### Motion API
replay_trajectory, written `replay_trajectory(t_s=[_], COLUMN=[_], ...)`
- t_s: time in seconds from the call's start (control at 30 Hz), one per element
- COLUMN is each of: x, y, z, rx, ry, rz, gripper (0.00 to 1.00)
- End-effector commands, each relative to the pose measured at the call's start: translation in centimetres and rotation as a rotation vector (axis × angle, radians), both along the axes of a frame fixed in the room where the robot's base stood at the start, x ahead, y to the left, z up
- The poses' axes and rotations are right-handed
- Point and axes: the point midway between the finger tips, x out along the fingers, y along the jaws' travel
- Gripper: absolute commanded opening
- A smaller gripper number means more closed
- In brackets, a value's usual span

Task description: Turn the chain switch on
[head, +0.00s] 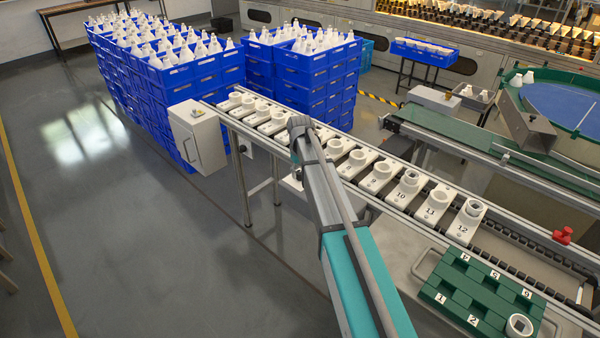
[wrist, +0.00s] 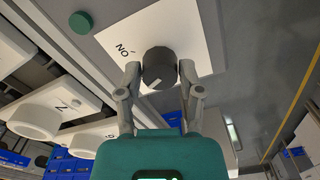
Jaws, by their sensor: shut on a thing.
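In the wrist view, a dark round switch knob (wrist: 158,66) stands on a white plate (wrist: 206,28). A short pale mark shows on its lower-left face. Dark lettering that looks like an inverted "ON" is on the plate, up and left of the knob; the mark does not point at it. My gripper (wrist: 159,70) is shut on the knob, one finger on each side. In the head view my gripper and the knob are hidden behind my arm, by the conveyor's near side.
A green round button (wrist: 81,22) is beside the plate. White sockets (wrist: 38,112) stand at left in the wrist view. The head view shows numbered holders on the conveyor (head: 437,202), a green tray (head: 480,290), a white box (head: 197,137), blue crates (head: 170,85) and open floor at left.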

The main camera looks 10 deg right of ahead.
Motion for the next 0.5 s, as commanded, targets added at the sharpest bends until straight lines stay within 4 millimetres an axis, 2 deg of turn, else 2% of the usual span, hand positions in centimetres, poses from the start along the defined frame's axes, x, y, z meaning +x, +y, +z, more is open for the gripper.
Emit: replay_trajectory(t_s=[0.5], x=[-0.02], y=[0.00], z=[-0.01], rx=[0.000], ry=[0.001], rz=[-0.463], gripper=[0.01])
